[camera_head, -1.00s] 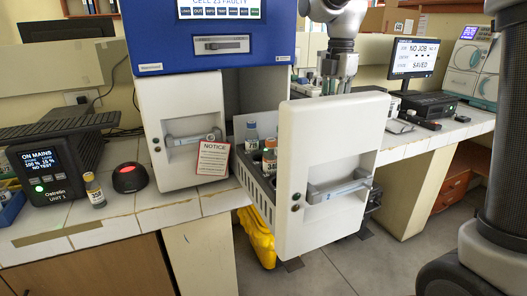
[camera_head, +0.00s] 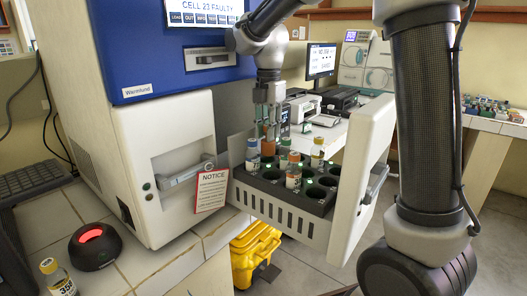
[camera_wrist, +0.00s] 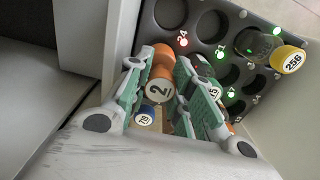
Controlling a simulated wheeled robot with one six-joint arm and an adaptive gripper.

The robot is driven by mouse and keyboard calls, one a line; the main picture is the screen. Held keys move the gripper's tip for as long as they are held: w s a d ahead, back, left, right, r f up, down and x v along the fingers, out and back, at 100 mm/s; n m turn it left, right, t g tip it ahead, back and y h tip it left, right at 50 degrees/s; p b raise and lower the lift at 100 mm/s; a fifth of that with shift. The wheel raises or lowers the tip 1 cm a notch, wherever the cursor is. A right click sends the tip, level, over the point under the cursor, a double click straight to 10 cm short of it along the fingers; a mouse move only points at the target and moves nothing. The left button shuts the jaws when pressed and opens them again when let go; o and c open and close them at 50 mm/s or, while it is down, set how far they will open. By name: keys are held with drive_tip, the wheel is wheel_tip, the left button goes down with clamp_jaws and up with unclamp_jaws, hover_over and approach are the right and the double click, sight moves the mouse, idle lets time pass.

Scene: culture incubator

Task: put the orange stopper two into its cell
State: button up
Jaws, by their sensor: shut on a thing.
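The orange stopper two (camera_wrist: 160,88), with a white "2" on its face, is between the green-padded fingers of my gripper (camera_wrist: 158,95) in the wrist view. In the head view my gripper (camera_head: 268,122) points down over the back left part of the open drawer, with the orange stopper (camera_head: 268,132) at its fingertips. The black rack (camera_head: 262,184) in the drawer has round cells, some empty, with small lights beside them. One light by the "24" mark is red (camera_wrist: 183,42); others are green. Whether the stopper's lower end touches a cell cannot be told.
Bottles stand in the rack: a blue-capped one (camera_head: 252,156), an orange-capped one (camera_head: 293,172) and a yellow-capped one (camera_head: 318,152). The white drawer front (camera_head: 360,180) rises at the right.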

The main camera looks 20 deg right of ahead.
sight(267, 145)
drive_tip(key=shift+a+f, duration=0.25)
drive_tip(key=shift+f, duration=2.2)
drive_tip(key=shift+f, duration=0.15)
drive_tip(key=o, duration=0.7)
wheel_tip(267, 145, up, 12)
drive_tip(key=shift+r, duration=0.15)
drive_tip(key=shift+d, duration=0.1)
